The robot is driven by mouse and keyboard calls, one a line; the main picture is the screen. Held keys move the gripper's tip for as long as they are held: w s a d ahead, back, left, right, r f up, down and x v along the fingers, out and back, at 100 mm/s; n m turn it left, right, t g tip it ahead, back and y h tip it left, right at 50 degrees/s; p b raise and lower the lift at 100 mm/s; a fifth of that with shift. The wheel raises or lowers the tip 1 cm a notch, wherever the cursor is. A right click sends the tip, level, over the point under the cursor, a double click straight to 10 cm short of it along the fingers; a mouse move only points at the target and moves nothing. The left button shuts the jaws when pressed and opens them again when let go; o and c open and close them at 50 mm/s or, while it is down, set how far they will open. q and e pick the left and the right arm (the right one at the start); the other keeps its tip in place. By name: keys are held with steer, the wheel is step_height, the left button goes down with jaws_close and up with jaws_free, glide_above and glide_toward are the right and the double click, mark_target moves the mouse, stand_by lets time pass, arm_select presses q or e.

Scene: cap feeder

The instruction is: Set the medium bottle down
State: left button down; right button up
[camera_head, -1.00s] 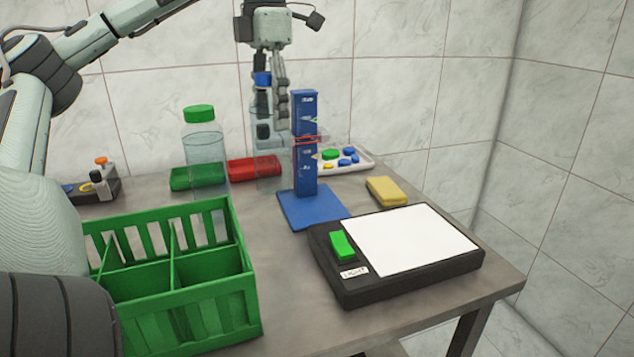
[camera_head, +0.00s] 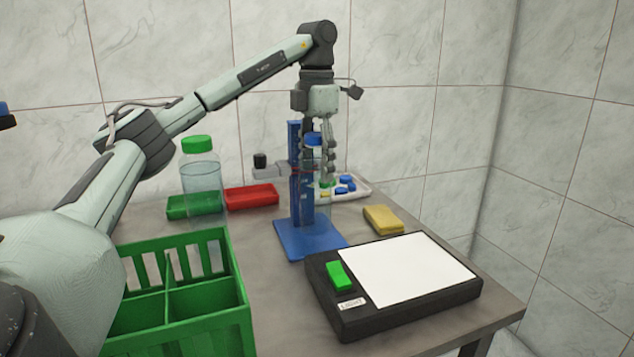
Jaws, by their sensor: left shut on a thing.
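The medium bottle, clear with a blue cap (camera_head: 313,139), is held upright by my left gripper (camera_head: 322,158). The gripper points down and is shut on the bottle near its top. The clear body (camera_head: 315,195) stands over the blue base plate (camera_head: 311,238) of the height gauge, close to its upright blue post (camera_head: 295,170) and overlapping it in view. I cannot tell whether the bottle's bottom touches the plate. My right gripper is not in view.
A taller green-capped bottle (camera_head: 201,172) stands by the green block (camera_head: 183,207). The green crate (camera_head: 238,275) and black-framed white pad (camera_head: 420,270) fill the front.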

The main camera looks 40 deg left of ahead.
mark_target(317, 134)
arm_select(q)
steer(key=shift+f, duration=2.1)
steer(key=c, duration=0.5)
jaws_free()
step_height(317, 134, up, 12)
steer(key=shift+r, duration=0.1)
